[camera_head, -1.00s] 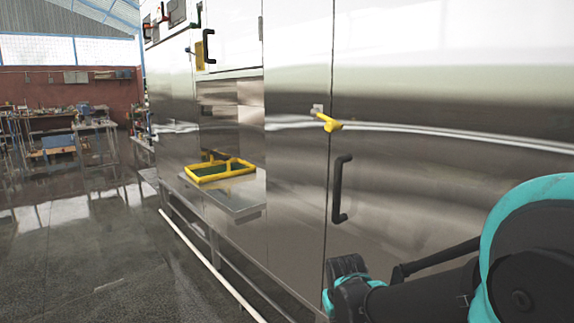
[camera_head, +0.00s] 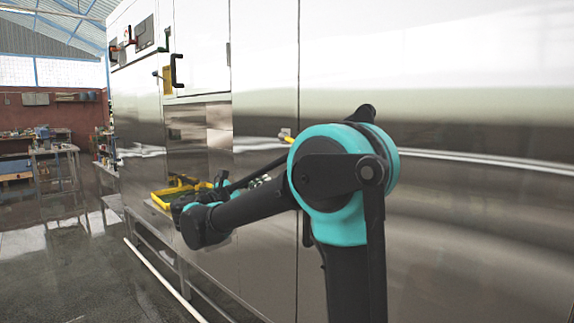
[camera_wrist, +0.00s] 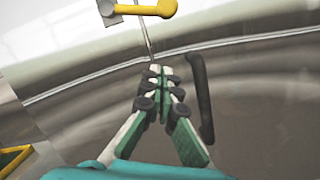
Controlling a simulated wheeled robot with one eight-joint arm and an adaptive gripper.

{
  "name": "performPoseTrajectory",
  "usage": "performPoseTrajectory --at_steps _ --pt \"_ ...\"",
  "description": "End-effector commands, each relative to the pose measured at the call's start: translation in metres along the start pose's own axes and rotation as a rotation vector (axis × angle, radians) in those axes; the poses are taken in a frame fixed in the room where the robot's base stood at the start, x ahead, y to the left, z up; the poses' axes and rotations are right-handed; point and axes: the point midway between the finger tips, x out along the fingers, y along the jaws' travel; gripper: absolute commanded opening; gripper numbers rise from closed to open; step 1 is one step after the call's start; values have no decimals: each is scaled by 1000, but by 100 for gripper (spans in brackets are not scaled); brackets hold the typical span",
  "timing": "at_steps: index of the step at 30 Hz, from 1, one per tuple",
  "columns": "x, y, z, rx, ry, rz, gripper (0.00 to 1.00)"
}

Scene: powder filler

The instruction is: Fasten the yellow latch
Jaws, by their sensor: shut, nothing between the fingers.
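The yellow latch (camera_wrist: 145,10) is at the top of the wrist view: a bar with a rounded knob at its right end, beside a small grey bracket (camera_wrist: 107,11) at its left. The bar crosses in front of the thin door seam. In the head view only a small part of the latch (camera_head: 286,140) shows; my arm hides the rest. My gripper (camera_wrist: 159,72) has green and grey fingers, closed together and empty. Its tips lie below the latch in the wrist view, apart from it, with the steel door behind them.
A black door handle (camera_wrist: 201,97) stands just right of my fingers. In the head view my arm mostly hides it. A yellow frame (camera_head: 160,199) sits on a shelf to the left, partly behind my arm. Another black handle (camera_head: 177,71) is on the upper cabinet. Open floor lies left.

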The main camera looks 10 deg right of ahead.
Motion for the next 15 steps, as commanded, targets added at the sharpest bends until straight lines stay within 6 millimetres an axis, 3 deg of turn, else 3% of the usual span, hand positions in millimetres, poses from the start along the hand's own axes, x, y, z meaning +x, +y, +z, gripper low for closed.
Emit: performPoseTrajectory --at_steps 5,15 --pt "11 3 3 -7 -11 4 0" --pt "76 2 3 -6 -10 1 0"
